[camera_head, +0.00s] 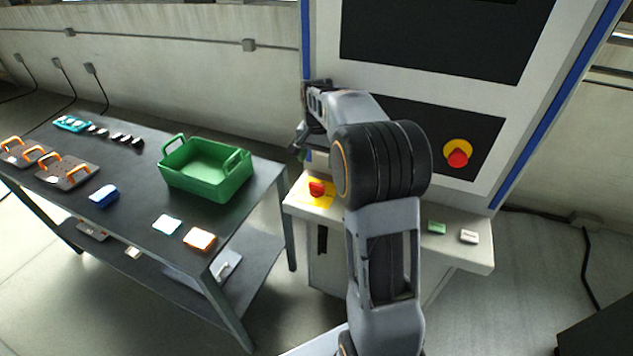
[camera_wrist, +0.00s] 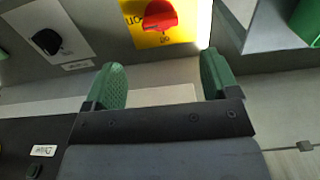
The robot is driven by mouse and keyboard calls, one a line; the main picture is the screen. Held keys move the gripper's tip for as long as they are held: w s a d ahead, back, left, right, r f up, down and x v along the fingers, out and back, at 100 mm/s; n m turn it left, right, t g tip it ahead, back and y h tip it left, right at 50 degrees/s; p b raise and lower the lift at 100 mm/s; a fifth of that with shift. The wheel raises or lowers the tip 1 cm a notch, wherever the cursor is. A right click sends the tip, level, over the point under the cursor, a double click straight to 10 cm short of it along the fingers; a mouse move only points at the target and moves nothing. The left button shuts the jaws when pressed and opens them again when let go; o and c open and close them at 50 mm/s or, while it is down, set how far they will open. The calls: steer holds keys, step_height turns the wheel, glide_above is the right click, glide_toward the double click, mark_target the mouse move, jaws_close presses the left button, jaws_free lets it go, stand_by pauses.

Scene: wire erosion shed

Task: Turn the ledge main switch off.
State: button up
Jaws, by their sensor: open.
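The ledge main switch (camera_head: 317,188) is a red rotary knob on a yellow plate, at the left end of the pale ledge (camera_head: 463,255). In the wrist view the red knob (camera_wrist: 160,14) is at the top edge, with partly readable lettering on its plate, including "ON". I cannot tell its exact setting. My gripper (camera_wrist: 163,78) is open and empty, its two green-padded fingers apart, with the knob beyond them. In the head view my gripper (camera_head: 305,138) is above and behind the switch, partly hidden by my arm.
A black knob (camera_wrist: 46,40) on a white plate is beside the switch. A red button on a yellow ring (camera_head: 457,155) is on the machine front. A dark table (camera_head: 130,205) with a green crate (camera_head: 205,180) stands left. Small green and white pieces are at the ledge's right.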

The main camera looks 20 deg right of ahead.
mark_target(317, 184)
step_height(317, 184, down, 9)
steer(key=shift+f+p, duration=0.2)
steer(key=shift+p, duration=0.3)
steer(key=c, duration=0.9)
